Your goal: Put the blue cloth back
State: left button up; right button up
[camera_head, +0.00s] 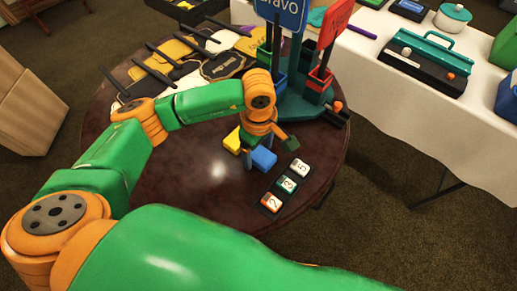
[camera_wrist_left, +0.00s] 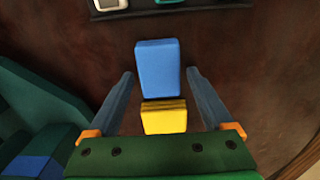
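The blue cloth (camera_head: 264,158) is a small folded, block-like piece on the dark round table. It also shows in the left wrist view (camera_wrist_left: 158,66), between my fingertips with a gap on each side. A yellow folded piece (camera_head: 233,141) lies beside it; in the left wrist view the yellow piece (camera_wrist_left: 164,117) is nearer my palm. My left gripper (camera_head: 268,149) is open and empty above the blue cloth. A teal stand behind it carries a blue bin (camera_head: 264,57) and a red bin (camera_head: 319,79). My right gripper is not in view.
A tray with number tiles (camera_head: 286,184) lies right of the cloth. Tags and dark bars (camera_head: 160,68) fill the table's back left. Signs, one reading "Bravo" (camera_head: 284,10), rise from the stand. The table's front left (camera_head: 200,190) is bare.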

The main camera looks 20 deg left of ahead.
aim_at(258, 153)
pick_arm(q)
notch_tip(258, 153, up, 12)
jog(key=shift+r, duration=0.25)
dwell(0.4)
